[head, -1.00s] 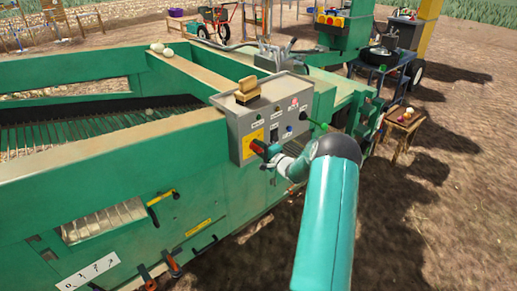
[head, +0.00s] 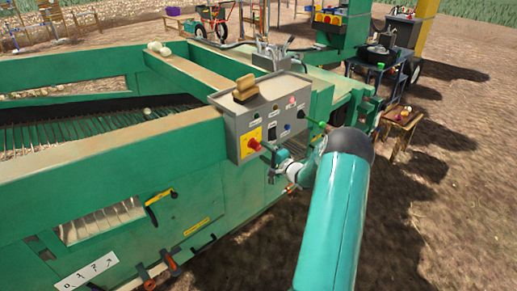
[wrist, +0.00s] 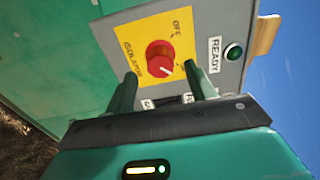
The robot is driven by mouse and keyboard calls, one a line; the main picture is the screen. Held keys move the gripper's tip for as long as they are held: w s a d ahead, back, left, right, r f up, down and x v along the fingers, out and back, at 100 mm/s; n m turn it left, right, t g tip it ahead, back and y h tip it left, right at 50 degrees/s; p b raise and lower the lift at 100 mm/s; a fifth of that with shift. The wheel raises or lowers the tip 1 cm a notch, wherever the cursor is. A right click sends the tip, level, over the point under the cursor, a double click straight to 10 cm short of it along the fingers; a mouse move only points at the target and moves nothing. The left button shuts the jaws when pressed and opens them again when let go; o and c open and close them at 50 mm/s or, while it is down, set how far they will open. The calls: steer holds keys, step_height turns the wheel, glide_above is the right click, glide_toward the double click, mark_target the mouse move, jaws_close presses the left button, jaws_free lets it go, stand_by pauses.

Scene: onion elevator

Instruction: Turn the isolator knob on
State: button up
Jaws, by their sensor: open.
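The red isolator knob (wrist: 160,57) sits on a yellow plate (wrist: 133,29) on the grey control box in the wrist view. The plate reads OFF at upper right and ISOLATOR at left. A pale mark on the knob lies at its lower right, away from OFF. In the head view the knob (head: 254,144) shows on the box's front. My gripper (wrist: 160,72) is open, one finger to each side of the knob's lower part, with a gap on both sides. In the head view my gripper (head: 268,160) is just right of the knob; contact is not visible.
A green light (wrist: 233,51) beside a READY label is right of the plate. A brown block (head: 246,87) lies on top. Green machine panels surround it; open ground is at right.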

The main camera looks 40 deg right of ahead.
steer(key=s, duration=0.8)
steer(key=shift+s+d, duration=0.15)
steer(key=shift+s, duration=0.15)
